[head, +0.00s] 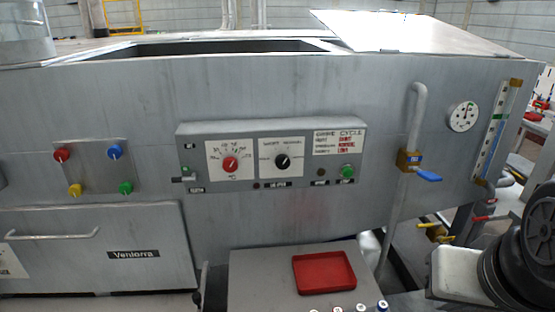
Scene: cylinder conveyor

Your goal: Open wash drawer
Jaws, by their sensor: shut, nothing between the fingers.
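A grey panel (90,265) with a bar handle (52,235) is low at the left of the grey machine in the head view. It looks like a drawer front and appears shut. It carries a black label reading roughly "Ventorra" (133,254). A white label at its left edge is cut off, and I cannot read the word "wash" on it. My gripper's fingers are not in view. Part of my arm, black and white, shows at the lower right, well apart from the handle.
A control box (271,158) with two dials juts from the machine's middle. A pipe with a blue-handled valve (409,161) stands right of it. A low grey stand (262,275) with a red tray (324,272) and several small bottles is at bottom centre.

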